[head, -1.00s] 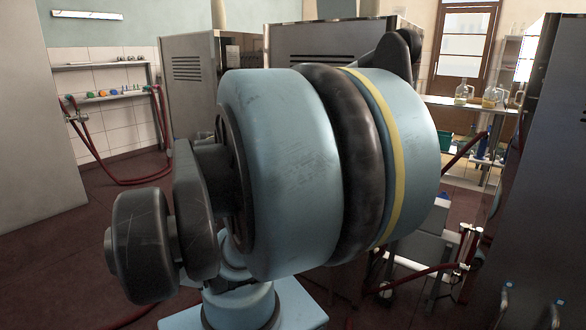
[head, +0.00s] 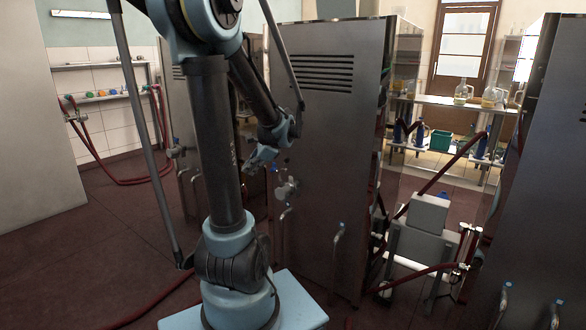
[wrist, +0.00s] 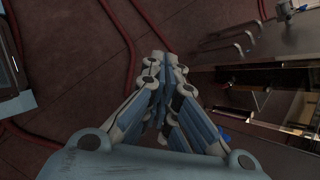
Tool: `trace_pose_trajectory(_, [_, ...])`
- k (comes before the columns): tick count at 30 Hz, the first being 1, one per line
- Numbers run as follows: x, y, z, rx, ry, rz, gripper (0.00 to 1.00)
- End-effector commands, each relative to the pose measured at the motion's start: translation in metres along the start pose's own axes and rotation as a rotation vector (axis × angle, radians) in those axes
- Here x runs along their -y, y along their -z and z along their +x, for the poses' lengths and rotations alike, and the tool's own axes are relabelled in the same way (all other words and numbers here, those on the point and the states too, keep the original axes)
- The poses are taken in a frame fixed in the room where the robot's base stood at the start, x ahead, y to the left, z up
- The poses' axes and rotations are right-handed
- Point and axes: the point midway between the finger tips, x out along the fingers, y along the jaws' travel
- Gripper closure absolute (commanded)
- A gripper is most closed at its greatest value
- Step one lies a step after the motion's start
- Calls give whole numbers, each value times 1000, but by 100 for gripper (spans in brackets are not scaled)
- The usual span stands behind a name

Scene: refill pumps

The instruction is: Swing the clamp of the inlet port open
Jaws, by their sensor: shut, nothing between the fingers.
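My gripper (head: 254,165) is at the end of my arm, left of the steel cabinet in the head view. In the wrist view its fingers (wrist: 166,62) are drawn together over the dark red floor, with nothing between them. A small pale metal fitting (head: 287,189), which looks like the inlet port with its clamp, is on the cabinet just below and right of my gripper. My gripper appears apart from it. A similar fitting shows at the top right of the wrist view (wrist: 286,9). Whether the clamp is open or shut is too small to tell.
The steel cabinet (head: 330,120) stands behind my arm, with curved pipe handles (head: 338,242) low on it. Red hoses (head: 150,300) lie on the floor; more hang at the left wall. A grey pump-like unit (head: 425,235) stands right. Another cabinet (head: 545,200) fills the right edge.

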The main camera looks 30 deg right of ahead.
Motion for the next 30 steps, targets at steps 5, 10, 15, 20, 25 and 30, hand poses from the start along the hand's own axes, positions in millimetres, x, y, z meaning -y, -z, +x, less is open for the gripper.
trace_pose_trajectory(5, [37,62,-19,55,104,260,100])
trace_pose_trajectory(10, [61,127,-42,123,203,497,100])
trace_pose_trajectory(15, [72,189,-66,199,291,702,100])
trace_pose_trajectory(20, [73,231,-83,256,348,830,100])
trace_pose_trajectory(25, [72,250,-91,287,373,890,100])
trace_pose_trajectory(30, [77,250,-82,291,374,896,100])
